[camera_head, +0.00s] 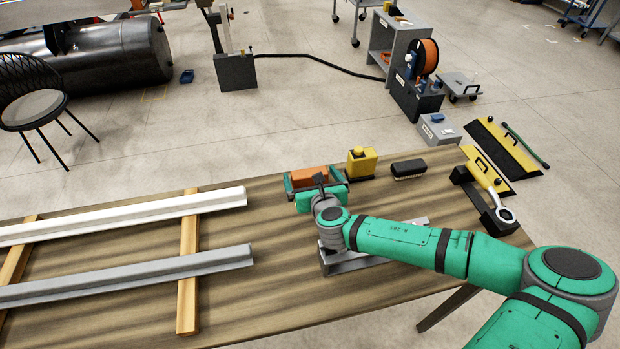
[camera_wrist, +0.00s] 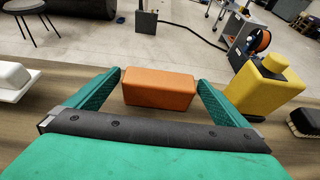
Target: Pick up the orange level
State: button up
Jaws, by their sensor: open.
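The orange level (camera_head: 311,177) is a small orange block on the wooden table, near its far edge. In the wrist view the orange level (camera_wrist: 159,87) lies between and just beyond the two green fingers of my gripper (camera_wrist: 160,92). In the head view my gripper (camera_head: 317,184) is at the block, with one finger on each side. The fingers are open, and a gap shows between the block and each finger in the wrist view. My wrist hides part of the block's near side in the head view.
A yellow bottle (camera_head: 361,163) stands close to the right of the level, with a black brush (camera_head: 408,169) beyond it. A grey metal part (camera_head: 345,262) lies under my arm. A white rail (camera_head: 130,217) and a grey rail (camera_head: 130,275) lie on wooden strips at left.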

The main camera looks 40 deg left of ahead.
jog(key=x, duration=0.5)
jog(key=shift+w+a+f, duration=0.1)
jog(key=shift+w+a, duration=0.05)
jog(key=shift+w, duration=0.15)
jog(key=shift+w+a+f, duration=0.15)
jog(key=shift+a, duration=0.35)
jog(key=shift+c, duration=0.6)
jog(key=shift+d, duration=0.1)
jog(key=c, duration=1)
